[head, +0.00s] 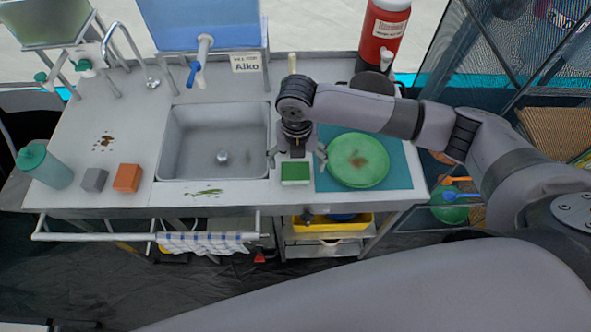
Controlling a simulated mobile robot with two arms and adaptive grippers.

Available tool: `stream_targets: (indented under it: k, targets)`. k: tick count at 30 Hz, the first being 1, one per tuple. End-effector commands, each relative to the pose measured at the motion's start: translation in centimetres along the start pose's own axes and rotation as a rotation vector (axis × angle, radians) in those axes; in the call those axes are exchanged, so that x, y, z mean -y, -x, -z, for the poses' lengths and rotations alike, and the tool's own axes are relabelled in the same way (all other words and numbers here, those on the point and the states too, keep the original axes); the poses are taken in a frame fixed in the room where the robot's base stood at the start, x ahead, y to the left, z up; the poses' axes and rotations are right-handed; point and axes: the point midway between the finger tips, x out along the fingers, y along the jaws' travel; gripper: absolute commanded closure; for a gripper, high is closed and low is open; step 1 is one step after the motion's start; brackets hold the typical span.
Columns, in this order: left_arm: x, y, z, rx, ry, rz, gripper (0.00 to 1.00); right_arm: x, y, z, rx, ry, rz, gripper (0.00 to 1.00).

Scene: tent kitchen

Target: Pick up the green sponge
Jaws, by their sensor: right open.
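The green sponge (295,173) is a small block with a green top and a pale lower edge. It lies on the metal counter between the sink and the blue-green mat. My right gripper (296,160) reaches in from the right and points down right at the sponge's far side. Its fingers are spread open, one to each side. I cannot tell whether they touch the sponge. My left gripper is not in view.
A stained green plate (357,160) lies on the mat (405,178) close to the right of the gripper. The sink (190,140) is to the left. An orange block (127,178), a grey block (93,180) and a teal bottle (45,166) stand at the far left.

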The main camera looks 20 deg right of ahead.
Motion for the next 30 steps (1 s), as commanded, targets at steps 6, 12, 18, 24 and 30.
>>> stream_targets:
  k: [6,12,18,24,30]
  targets:
    - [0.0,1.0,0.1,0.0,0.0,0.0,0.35,-0.1,-1.6,-0.2,-0.003,-0.002,0.001,0.14]
    - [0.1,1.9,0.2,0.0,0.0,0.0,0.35,-0.3,-4.5,-0.5,-0.002,-0.001,0.0,0.14]
    - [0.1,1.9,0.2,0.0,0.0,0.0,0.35,-0.3,-5.5,-0.6,0.001,0.001,-0.001,0.14]
    - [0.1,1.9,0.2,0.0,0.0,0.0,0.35,-0.3,-5.5,-0.6,0.001,0.001,-0.001,0.18]
    - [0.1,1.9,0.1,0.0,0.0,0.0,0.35,-0.3,-5.5,-0.6,0.001,0.0,-0.001,0.31]
